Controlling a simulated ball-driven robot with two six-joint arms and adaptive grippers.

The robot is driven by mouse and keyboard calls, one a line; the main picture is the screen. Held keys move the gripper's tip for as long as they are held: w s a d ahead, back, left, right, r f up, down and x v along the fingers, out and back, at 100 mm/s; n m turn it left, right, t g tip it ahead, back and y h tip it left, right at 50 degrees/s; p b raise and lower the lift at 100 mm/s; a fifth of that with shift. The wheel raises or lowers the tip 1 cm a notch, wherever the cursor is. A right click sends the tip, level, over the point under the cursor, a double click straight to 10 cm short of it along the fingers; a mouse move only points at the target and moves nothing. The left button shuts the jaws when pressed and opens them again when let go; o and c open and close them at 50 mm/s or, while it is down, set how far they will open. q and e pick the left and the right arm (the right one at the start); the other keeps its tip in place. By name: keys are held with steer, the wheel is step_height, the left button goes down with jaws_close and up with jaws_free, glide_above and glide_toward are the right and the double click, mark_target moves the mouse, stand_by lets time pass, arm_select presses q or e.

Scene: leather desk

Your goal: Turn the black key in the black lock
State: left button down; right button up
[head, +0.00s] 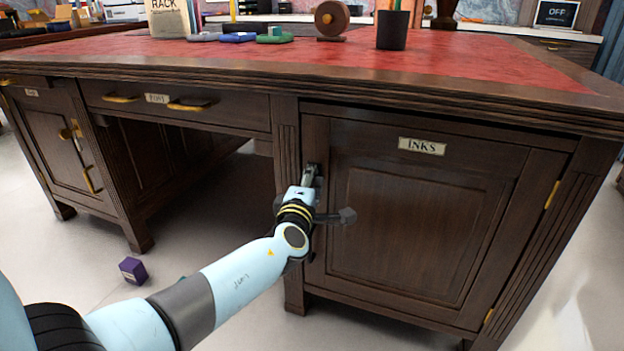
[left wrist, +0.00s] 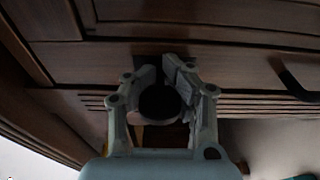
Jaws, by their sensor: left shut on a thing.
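My left gripper (head: 309,176) is at the left edge of the INKS cabinet door (head: 420,230), at the lock's height. In the left wrist view my left gripper (left wrist: 162,84) is shut on a dark, round-ended thing, which I take as the black key (left wrist: 158,103). The fingers stand a little apart around it, with their tips close to the wood. The black lock is mostly hidden behind the fingers, so I cannot tell how far the key is in or how it is turned. The door looks closed. My right gripper is not in view.
A dark door handle (head: 346,216) sticks out just below and right of my gripper; it also shows in the left wrist view (left wrist: 297,84). The red desk top (head: 330,56) overhangs above. The knee space is open.

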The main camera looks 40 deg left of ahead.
arm_select(q)
steer(key=c, duration=1)
jaws_free()
steer(key=shift+a, duration=0.1)
steer(key=shift+o, duration=0.2)
steer(key=shift+s, duration=0.1)
steer(key=v, duration=1.2)
